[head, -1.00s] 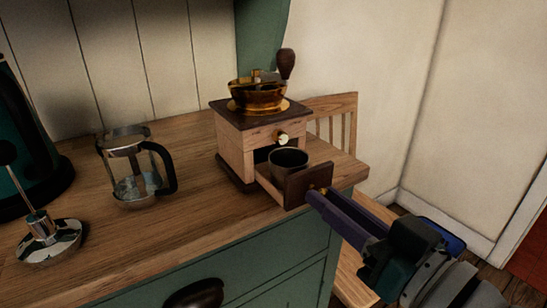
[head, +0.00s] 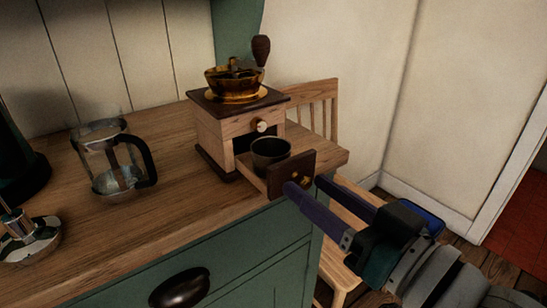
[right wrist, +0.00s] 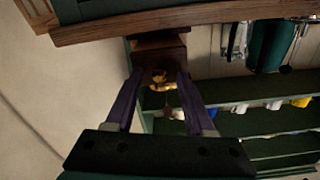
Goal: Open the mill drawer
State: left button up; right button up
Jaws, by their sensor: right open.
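The coffee mill (head: 240,125) stands on the wooden counter, with a brass bowl and a crank on top. Its drawer (head: 292,174) is pulled out at the front, and a dark round cup (head: 270,152) sits in it. The drawer has a small brass knob (head: 299,179) on its dark front. My right gripper (head: 306,185) is open, with its purple fingers apart at the drawer front, one on each side of the knob. The right wrist view shows the knob (right wrist: 158,80) between the spread fingers. My left gripper is not in view.
A glass press jug (head: 113,160) and a metal plunger lid (head: 28,238) stand on the counter (head: 150,215) at left. A dark kettle (head: 18,160) is at the left edge. A wooden chair (head: 318,100) stands behind the counter's right end. A green cabinet (head: 250,255) is below.

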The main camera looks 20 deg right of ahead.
jog(key=v, duration=0.9)
jog(key=shift+s+p, duration=0.3)
jog(key=shift+d, duration=0.1)
